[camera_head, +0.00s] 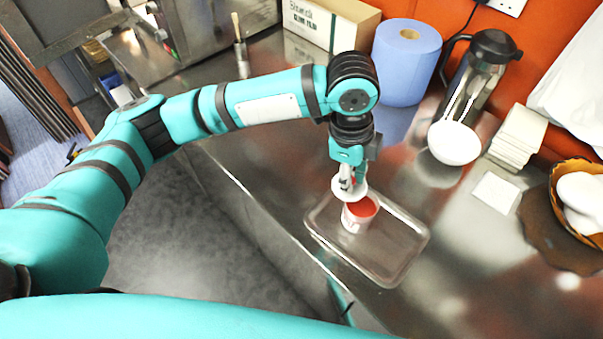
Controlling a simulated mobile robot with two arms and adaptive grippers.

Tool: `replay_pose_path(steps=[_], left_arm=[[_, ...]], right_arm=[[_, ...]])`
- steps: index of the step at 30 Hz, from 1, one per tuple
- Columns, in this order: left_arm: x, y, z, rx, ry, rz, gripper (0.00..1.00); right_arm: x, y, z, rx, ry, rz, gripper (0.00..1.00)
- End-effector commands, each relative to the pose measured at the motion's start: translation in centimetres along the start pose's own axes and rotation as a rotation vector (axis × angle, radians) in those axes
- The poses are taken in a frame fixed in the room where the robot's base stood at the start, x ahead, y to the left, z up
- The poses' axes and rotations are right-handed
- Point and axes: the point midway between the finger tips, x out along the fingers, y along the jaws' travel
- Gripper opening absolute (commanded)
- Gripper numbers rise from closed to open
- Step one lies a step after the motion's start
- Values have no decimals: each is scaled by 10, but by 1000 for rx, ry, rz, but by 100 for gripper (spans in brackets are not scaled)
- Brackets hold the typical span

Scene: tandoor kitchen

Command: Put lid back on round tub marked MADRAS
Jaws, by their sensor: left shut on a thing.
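A round tub (357,217) with a white side and red contents stands upright and open-topped on a clear tray (407,268). Its marking is too small to read. My left gripper (349,184) points down and is shut on a white round lid (361,187). The lid is just behind and above the tub's far rim and does not cover the red opening. I cannot tell whether lid and rim touch. My right gripper is not in view.
The tray sits near the front edge of a steel counter. A basket (577,199) is at far right.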

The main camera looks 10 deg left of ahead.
Motion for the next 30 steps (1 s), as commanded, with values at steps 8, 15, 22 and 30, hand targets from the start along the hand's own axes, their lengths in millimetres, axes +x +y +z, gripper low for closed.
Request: replay_pose_path(steps=[8, 15, 22, 30], left_arm=[[-15, -7, -36, 17, -5, -1, 0], [-5, -7, -36, 17, -5, 0, 0], [12, -6, -33, 18, -4, -1, 0], [31, -6, -30, 17, -5, -1, 0]], right_arm=[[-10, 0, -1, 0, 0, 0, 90], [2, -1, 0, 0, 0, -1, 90], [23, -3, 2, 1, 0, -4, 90], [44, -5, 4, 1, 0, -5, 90]])
